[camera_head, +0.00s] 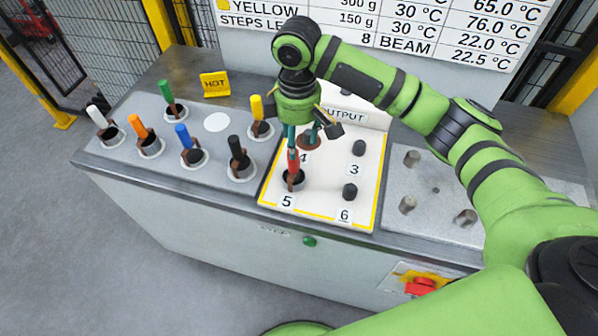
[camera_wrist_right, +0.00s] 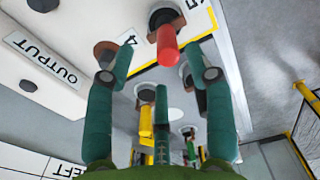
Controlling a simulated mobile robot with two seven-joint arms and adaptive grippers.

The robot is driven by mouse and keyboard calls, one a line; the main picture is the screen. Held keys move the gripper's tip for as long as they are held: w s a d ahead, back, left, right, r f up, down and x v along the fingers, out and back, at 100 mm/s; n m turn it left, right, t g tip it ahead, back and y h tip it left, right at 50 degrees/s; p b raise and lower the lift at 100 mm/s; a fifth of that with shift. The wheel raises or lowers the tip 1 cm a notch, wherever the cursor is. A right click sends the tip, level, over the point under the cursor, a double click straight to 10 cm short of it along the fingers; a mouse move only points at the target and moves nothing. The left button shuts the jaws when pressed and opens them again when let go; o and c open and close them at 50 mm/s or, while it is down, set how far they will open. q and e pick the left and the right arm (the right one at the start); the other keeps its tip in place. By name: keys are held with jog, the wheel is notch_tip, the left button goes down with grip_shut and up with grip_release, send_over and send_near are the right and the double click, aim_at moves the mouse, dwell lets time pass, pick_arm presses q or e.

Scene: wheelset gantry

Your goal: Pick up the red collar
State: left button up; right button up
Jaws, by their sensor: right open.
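The red collar (camera_head: 293,161) shows as an upright red handle over a dark and brown base at position 5 on the white output board (camera_head: 330,192). In the right wrist view the red handle (camera_wrist_right: 167,46) points towards the camera, between and slightly beyond the fingertips. My right gripper (camera_head: 304,138) hangs above the board, just behind the red handle. Whether a finger touches the handle cannot be told. My left gripper is out of view.
A brown ring (camera_head: 309,142) sits at position 4. Dark pegs stand at 3 (camera_head: 359,148) and 6 (camera_head: 350,191). White, orange (camera_head: 143,130), green, blue, black and yellow (camera_head: 257,108) handled collars stand on the left panel. A yellow HOT sign (camera_head: 214,84) stands behind them.

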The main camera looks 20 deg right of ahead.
aim_at(293, 168)
jog(key=shift+a+f, duration=0.25)
jog(key=shift+f, duration=0.05)
jog(key=shift+w+a+f+p, duration=0.1)
jog(key=shift+a+f+p, duration=0.2)
jog(key=shift+f, duration=0.15)
jog(key=shift+w+a+f+p, duration=0.15)
jog(key=shift+f+p, duration=0.15)
jog(key=shift+f, duration=0.15)
notch_tip(293, 168, down, 2)
jog(key=shift+s+f+p, duration=0.15)
jog(key=shift+p, duration=0.55)
jog(key=shift+d+f, duration=0.2)
jog(key=shift+f, duration=1.05)
grip_shut()
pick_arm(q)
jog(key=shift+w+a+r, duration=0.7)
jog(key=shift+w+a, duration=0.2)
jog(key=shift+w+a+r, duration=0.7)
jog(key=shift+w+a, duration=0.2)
pick_arm(e)
jog(key=shift+r, duration=0.15)
